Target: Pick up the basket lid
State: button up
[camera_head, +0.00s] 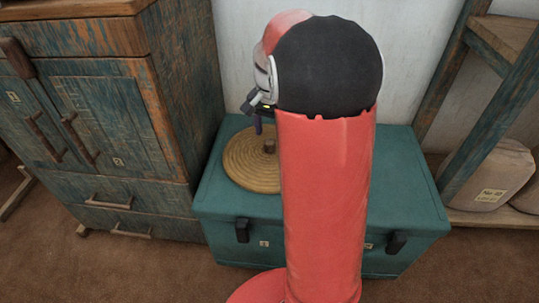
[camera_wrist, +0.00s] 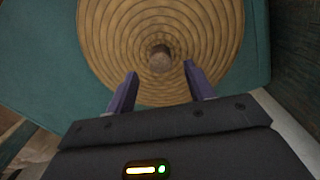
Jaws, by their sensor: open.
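The basket lid (camera_head: 246,168) is a round, tan, coiled disc with a small dark knob (camera_head: 269,146) at its middle. It lies flat on the left part of a teal chest (camera_head: 408,190). My arm hides its right edge in the head view. In the wrist view the lid (camera_wrist: 110,45) fills the upper middle, and the knob (camera_wrist: 160,57) shows beyond the fingertips, roughly between their lines. My gripper (camera_wrist: 163,82) is open and empty, with two purple fingers apart, over the lid. The gripper (camera_head: 257,126) also shows in the head view, partly hidden by my arm.
A worn teal and brown wooden cabinet (camera_head: 105,110) stands close on the left, taller than the chest. A pale wall (camera_head: 425,50) is behind. A shelf frame (camera_head: 490,100) with a labelled sack (camera_head: 490,180) stands on the right. Brown floor (camera_head: 170,275) lies in front.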

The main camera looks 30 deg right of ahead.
aim_at(270, 141)
jog(key=f, duration=0.3)
jog(key=shift+a+f, duration=0.2)
grip_shut()
